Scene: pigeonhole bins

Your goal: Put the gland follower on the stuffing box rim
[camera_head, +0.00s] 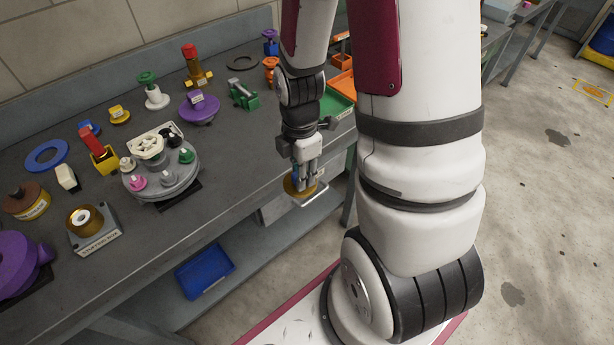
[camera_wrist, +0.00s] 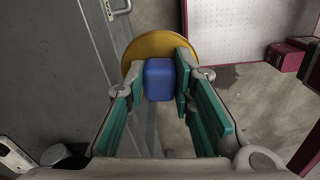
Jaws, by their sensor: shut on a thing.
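The gland follower appears to be the yellow disc with a blue block grip; the disc shows in the head view (camera_head: 291,190) and in the wrist view (camera_wrist: 148,46). My gripper (camera_head: 305,177) is shut on its blue block (camera_wrist: 159,79) and holds it out past the bench's front edge, near a drawer handle. The fingers hide part of the disc. The stuffing box (camera_head: 97,238) is a grey labelled block with a brass-coloured round collar, its rim (camera_head: 84,219) open at the top. It stands on the bench at the left front, well apart from my gripper.
A round grey stand (camera_head: 160,186) with several coloured knobs sits between the stuffing box and my gripper. A large purple part (camera_head: 17,262) and a brown pot (camera_head: 27,203) stand left of the box. A purple disc (camera_head: 199,110) lies behind. Bare bench shows right of the box.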

